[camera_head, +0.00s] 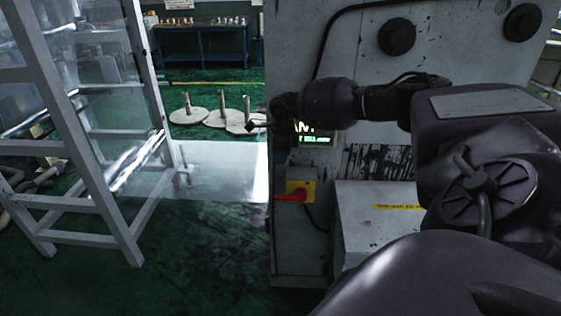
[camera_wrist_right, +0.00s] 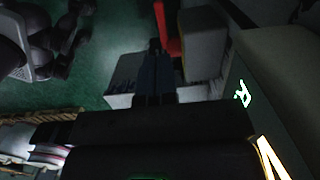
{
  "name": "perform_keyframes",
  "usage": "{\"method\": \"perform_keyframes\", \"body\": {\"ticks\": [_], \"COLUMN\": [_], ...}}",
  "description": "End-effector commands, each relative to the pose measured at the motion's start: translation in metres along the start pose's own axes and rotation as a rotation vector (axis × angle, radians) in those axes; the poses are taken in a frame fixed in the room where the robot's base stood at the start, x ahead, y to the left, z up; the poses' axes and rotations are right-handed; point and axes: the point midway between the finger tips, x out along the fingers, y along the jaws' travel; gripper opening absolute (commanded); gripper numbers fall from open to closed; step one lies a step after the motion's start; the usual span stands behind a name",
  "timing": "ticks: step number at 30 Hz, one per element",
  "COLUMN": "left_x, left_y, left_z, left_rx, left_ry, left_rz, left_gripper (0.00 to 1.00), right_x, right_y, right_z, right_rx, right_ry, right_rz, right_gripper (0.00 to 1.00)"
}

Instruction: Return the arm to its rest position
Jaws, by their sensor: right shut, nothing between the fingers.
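My right arm reaches in from the right in the head view and stretches leftward across the front of a grey machine cabinet (camera_head: 300,255). My right gripper (camera_head: 257,126) is at the cabinet's left edge, small and dark, and its fingers are shut with nothing in them. In the right wrist view the dark shut fingers (camera_wrist_right: 155,70) point up the picture, over the green floor and pale box shapes. My left gripper does not show in the head view.
A red-and-yellow switch (camera_head: 298,192) sits on the cabinet below my right forearm, by a lit display (camera_head: 318,138). A pale box (camera_head: 370,225) stands in front. A white ladder-like frame (camera_head: 100,130) stands left. Green floor (camera_head: 200,240) lies open between.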

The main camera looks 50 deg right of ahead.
Motion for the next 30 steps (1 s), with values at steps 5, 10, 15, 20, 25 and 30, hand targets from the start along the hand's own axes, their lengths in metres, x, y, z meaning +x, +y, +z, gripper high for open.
{"method": "perform_keyframes", "body": {"ticks": [5,10,15,20,25,30], "left_x": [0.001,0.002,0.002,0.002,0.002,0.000], "left_y": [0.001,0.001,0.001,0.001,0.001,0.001], "left_z": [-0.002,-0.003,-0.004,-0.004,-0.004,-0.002], "left_rx": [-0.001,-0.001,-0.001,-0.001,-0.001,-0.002], "left_ry": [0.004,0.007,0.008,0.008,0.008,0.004], "left_rz": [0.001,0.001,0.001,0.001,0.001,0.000], "left_gripper": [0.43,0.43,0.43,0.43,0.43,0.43], "right_x": [-0.006,-0.006,-0.006,-0.005,0.005,0.046], "right_y": [0.000,0.000,0.000,0.000,0.009,0.057], "right_z": [0.000,0.000,0.000,0.000,0.007,0.038], "right_rx": [0.001,0.001,0.000,0.000,0.003,0.036], "right_ry": [0.000,0.000,0.000,0.000,-0.024,-0.150], "right_rz": [0.000,0.000,0.000,0.000,0.024,0.145], "right_gripper": [0.00,0.00,0.00,0.00,0.00,0.00]}}
